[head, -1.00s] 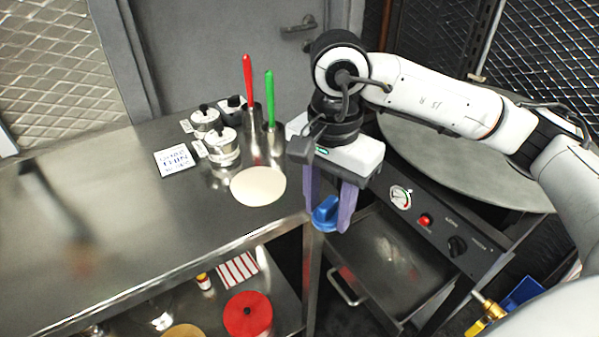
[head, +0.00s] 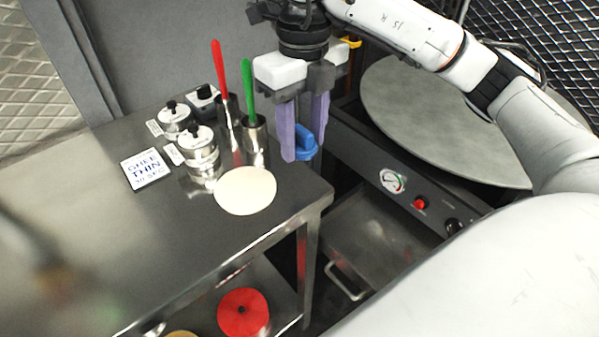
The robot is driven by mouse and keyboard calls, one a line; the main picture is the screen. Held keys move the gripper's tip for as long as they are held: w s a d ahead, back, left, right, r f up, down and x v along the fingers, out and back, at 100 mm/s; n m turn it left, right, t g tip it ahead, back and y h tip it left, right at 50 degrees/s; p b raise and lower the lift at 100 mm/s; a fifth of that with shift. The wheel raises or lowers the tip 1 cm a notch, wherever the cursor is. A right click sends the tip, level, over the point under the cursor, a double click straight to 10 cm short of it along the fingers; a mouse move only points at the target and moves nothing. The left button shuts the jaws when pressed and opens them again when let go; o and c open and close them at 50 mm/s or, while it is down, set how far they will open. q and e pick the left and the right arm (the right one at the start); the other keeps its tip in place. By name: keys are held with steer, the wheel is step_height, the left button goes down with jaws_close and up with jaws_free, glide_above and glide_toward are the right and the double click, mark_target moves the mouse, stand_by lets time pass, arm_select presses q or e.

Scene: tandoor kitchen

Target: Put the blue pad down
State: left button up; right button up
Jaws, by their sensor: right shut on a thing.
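The blue pad (head: 306,143) is a small rounded blue piece with a raised grip. My right gripper (head: 302,150) is shut on it, with its two purple fingers on either side. Pad and gripper appear above the far right part of the steel table (head: 90,240), near its right edge and beside the utensil cups. I cannot tell the exact height of the pad over the table. My left gripper is not in view.
A pale flat dough round (head: 245,191) lies near the table's right end. Lidded pots (head: 197,142), a printed card (head: 146,170) and cups with red (head: 218,70) and green handles (head: 248,85) stand behind. A large round griddle (head: 440,115) is at right. The table's left part is clear.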

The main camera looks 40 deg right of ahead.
mark_target(303, 151)
step_height(303, 151, down, 3)
steer(key=shift+f, duration=0.7)
step_height(303, 151, down, 3)
steer(key=shift+f, duration=0.1)
steer(key=shift+f+b, duration=0.2)
steer(key=shift+b, duration=0.15)
steer(key=o, duration=1.1)
